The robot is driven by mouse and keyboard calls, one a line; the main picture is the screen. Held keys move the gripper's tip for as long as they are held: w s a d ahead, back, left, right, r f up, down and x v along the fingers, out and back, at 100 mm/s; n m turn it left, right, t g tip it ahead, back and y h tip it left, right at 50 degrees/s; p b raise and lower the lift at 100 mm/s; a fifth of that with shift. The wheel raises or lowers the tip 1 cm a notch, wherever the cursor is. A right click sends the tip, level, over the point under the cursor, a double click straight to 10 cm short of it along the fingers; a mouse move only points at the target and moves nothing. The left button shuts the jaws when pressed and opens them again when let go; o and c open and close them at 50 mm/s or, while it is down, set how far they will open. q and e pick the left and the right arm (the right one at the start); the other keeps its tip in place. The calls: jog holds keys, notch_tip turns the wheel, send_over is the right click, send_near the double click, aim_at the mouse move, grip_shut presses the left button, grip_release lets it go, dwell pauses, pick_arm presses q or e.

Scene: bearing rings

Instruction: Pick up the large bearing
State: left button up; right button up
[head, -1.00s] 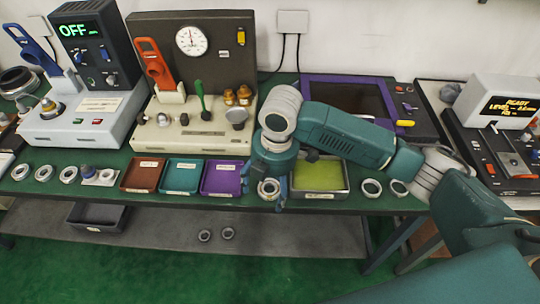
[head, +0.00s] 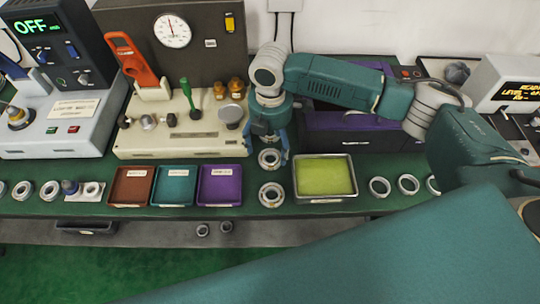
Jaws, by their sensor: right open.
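Two metal bearing rings lie one behind the other right of the purple tray: a rear ring (head: 269,158) and a front ring (head: 271,195). The front one looks slightly bigger, but I cannot tell for certain which is the large bearing. My right gripper (head: 269,155) points down with its fingers apart, one on each side of the rear ring in the picture. I cannot tell whether they touch it. The front ring is clear of the fingers. My left gripper is out of view.
Brown (head: 130,204), teal (head: 173,205) and purple (head: 219,204) trays stand to the left. A metal tray with a yellow-green pad (head: 325,199) is close on the right. More rings lie farther right (head: 380,187) and far left (head: 50,190). A gauge panel (head: 203,60) stands behind.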

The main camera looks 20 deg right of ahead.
aim_at(269, 162)
jog(key=shift+f, duration=0.65)
jog(key=f, duration=0.1)
jog(key=f+p, duration=0.1)
jog(key=f, duration=0.2)
jog(key=shift+w+a+f+p, duration=0.1)
jog(key=shift+w+f+p, duration=0.2)
jog(key=shift+f, duration=0.1)
jog(key=c, duration=0.8)
jog(key=shift+s, duration=0.1)
jog(key=c, duration=0.7)
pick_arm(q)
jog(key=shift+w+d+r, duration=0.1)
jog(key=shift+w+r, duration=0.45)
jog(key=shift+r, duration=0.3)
pick_arm(e)
jog(key=shift+a+r, duration=0.1)
jog(key=shift+c, duration=1)
